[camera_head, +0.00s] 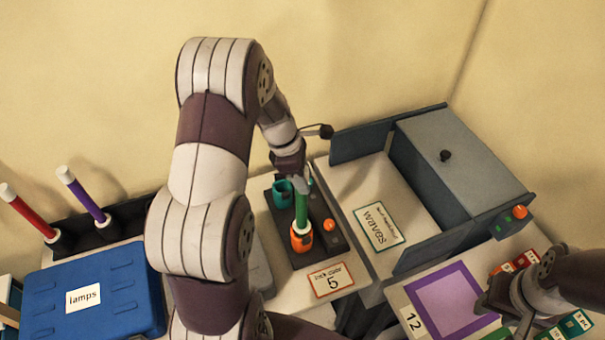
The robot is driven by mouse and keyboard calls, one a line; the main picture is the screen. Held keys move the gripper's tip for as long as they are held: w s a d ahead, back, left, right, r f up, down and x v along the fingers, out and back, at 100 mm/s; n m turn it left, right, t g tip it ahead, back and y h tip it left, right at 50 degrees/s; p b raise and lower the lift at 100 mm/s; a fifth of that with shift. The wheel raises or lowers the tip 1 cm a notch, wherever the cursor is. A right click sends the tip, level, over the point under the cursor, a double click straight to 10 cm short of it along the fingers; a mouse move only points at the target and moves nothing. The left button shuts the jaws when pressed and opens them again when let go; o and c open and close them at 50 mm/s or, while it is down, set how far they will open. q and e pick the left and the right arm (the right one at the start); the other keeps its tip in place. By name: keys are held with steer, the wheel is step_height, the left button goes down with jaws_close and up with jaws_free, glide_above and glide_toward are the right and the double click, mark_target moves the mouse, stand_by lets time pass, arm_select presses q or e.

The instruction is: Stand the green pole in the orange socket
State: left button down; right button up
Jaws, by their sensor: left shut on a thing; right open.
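The green pole (302,209) is upright, with its lower end at the mouth of the orange socket (302,243). I cannot tell how deep it sits in the socket. My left gripper (304,180) is shut on the upper part of the pole; the fingers partly hide its top. The orange socket stands on a dark base plate (326,246), in front of a teal socket (282,194). My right gripper (498,316) is open and empty at the lower right, near the purple-framed mat.
A small orange knob (329,225) is right of the socket. A grey box with open panels (447,160) and a "waves" card stands right. A blue "lamps" case (95,291) and red and purple poles (83,195) are left. My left arm hides the middle.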

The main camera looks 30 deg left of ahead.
arm_select(q)
steer(key=shift+f, duration=0.4)
steer(key=c, duration=0.6)
jaws_free()
steer(key=shift+r, duration=0.1)
steer(key=p+v, duration=0.1)
steer(key=v, duration=1.1)
steer(key=shift+a+r, duration=0.15)
steer(key=shift+r, duration=0.2)
